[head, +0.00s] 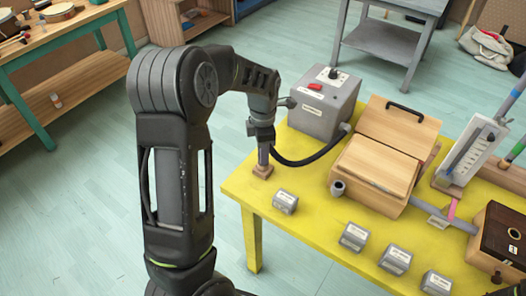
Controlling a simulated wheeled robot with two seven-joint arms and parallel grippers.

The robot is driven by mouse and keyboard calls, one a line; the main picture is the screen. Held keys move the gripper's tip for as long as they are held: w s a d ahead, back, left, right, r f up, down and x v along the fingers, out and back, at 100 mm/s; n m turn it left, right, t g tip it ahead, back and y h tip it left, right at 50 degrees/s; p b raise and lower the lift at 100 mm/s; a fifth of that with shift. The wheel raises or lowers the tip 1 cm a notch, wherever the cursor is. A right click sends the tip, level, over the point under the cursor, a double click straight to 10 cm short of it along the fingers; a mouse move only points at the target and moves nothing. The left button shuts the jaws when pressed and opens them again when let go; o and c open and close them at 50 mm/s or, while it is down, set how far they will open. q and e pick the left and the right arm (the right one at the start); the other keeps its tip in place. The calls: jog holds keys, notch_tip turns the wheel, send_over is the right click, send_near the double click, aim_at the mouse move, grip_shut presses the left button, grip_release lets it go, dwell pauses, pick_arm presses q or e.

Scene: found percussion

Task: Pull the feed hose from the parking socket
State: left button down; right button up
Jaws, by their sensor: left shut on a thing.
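My left gripper (262,137) points down at the table's far left corner and is shut on the end of the feed hose. The black feed hose (308,161) sags from there to the right and runs up to the side of a grey box (326,106). A grey tube end (264,156) shows below the fingers. It stands upright at the small wooden parking socket (263,171) on the table; how deep it sits in the socket is hidden. My right gripper is not in view.
The yellow table (318,212) holds several small grey labelled blocks (285,202) near its front edge. A wooden case (376,172) with a lid stands right of the hose. A white gauge panel (472,150) and a dark brown box (500,240) stand farther right.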

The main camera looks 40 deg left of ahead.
pick_arm(q)
jog(key=shift+r+p, duration=0.75)
jog(key=shift+r, duration=0.4)
jog(key=shift+r+p, duration=1.3)
jog(key=shift+r, duration=0.2)
